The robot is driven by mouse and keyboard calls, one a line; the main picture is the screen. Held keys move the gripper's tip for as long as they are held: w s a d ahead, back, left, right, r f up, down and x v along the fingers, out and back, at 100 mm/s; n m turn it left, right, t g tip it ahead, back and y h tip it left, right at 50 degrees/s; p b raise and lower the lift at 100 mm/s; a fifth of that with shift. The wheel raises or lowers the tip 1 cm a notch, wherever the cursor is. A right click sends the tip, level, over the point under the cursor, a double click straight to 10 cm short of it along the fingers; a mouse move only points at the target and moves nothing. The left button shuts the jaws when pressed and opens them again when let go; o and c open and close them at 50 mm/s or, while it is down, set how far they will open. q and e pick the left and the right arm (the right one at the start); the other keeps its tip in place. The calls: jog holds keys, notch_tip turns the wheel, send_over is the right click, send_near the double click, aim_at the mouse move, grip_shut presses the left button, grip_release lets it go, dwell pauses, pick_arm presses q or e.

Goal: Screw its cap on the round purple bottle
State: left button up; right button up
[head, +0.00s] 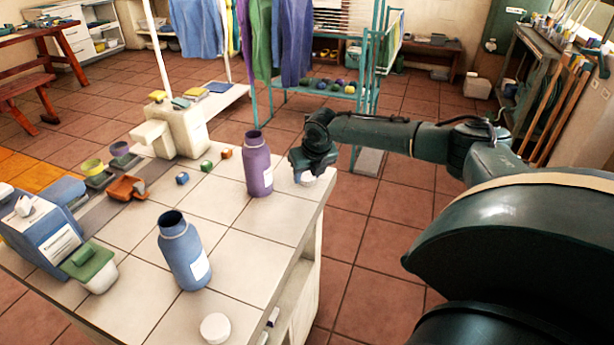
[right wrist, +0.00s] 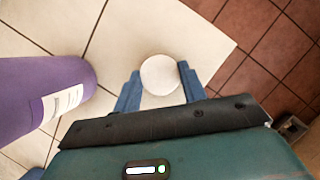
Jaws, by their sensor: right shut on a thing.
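The round purple bottle (head: 258,165) stands upright and uncapped near the far right edge of the tiled counter, with a white label low on its side. It also shows at the left of the right wrist view (right wrist: 45,92). My right gripper (head: 308,172) is just right of the bottle, pointing down at the counter's right edge. It is shut on a white round cap (right wrist: 160,75), which sits between its blue fingers in the right wrist view. The cap is low, at or near the counter top; I cannot tell if it touches. My left gripper is not in view.
A blue open bottle (head: 184,252) stands nearer on the counter (head: 240,262), with another white cap (head: 215,328) in front of it.

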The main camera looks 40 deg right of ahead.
aim_at(306, 178)
pick_arm(q)
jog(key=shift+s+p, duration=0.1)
jog(key=shift+p, duration=0.25)
pick_arm(e)
notch_tip(306, 178, up, 10)
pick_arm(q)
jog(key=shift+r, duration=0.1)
